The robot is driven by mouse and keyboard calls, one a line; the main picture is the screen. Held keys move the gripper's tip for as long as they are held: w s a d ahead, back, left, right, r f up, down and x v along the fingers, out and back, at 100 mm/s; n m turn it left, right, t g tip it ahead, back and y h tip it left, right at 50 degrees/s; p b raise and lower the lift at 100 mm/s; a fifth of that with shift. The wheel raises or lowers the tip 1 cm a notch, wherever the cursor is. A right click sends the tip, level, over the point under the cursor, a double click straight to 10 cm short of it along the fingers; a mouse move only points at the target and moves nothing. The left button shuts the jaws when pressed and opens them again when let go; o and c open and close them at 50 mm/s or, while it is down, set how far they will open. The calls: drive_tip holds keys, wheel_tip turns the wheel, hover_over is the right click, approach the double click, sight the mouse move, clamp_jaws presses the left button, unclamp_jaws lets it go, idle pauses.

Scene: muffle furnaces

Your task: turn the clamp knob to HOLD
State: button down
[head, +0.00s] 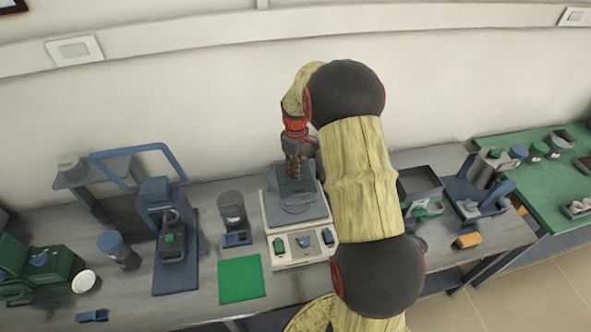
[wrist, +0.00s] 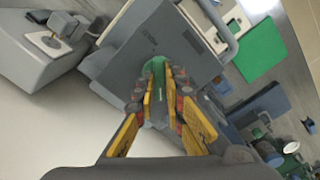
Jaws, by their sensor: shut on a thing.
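The green clamp knob (wrist: 154,68) sits on a grey panel (wrist: 135,42) in the wrist view. My gripper (wrist: 160,92) is shut on it, with the yellow-backed fingers on either side. In the head view my gripper (head: 295,172) reaches down onto the grey upper part of a cream bench device (head: 270,222). The fingers hide most of the knob there. Which mark the knob points to cannot be read.
The device's front has a green, a blue and another blue control. A grey cup (head: 232,208) and a green mat (head: 242,279) are to the left. A blue press-like stand (head: 160,195) is farther left. A grey open box (head: 421,183) stands right, partly behind my arm.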

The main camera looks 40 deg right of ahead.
drive_tip(key=m, duration=1.3)
drive_tip(key=shift+w+a+m, duration=0.1)
drive_tip(key=shift+m, duration=0.2)
drive_tip(key=shift+b, duration=0.3)
drive_tip(key=c, duration=1.8)
unclamp_jaws()
drive_tip(key=shift+c, duration=0.2)
wheel_tip(320, 180, up, 12)
